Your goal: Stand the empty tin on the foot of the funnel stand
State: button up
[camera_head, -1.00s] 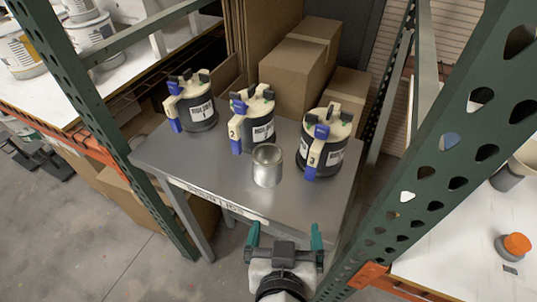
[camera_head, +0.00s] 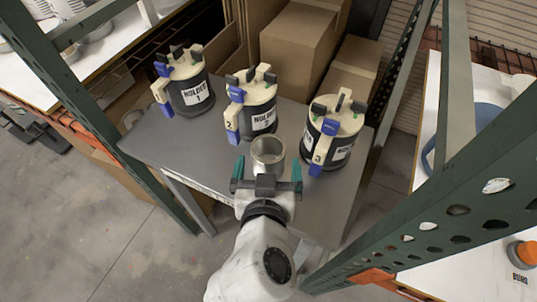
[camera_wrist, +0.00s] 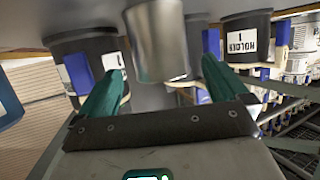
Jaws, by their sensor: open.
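The empty tin (camera_head: 268,150) is a plain silver, open-topped can standing upright near the front edge of a grey metal table (camera_head: 165,150). It also shows large in the wrist view (camera_wrist: 158,42), just beyond and between my finger tips. My gripper (camera_head: 267,172) is open and empty, with one teal finger to each side of the tin's near side. In the wrist view the fingers (camera_wrist: 163,70) look apart from the tin. I cannot make out the funnel stand in the current views.
Black pots with cream lids and blue clamps, labelled as holders 1 (camera_head: 185,88), 2 (camera_head: 255,112) and 3 (camera_head: 333,140), stand behind and beside the tin. Holder 3 is close on the right. A green rack post (camera_head: 440,210) rises at right, with a white bench beyond.

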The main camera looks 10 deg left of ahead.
aim_at(269, 144)
jog(key=shift+p+x, duration=0.7)
jog(key=shift+x, duration=1.85)
jog(key=c, duration=1)
jog(key=shift+r, duration=0.1)
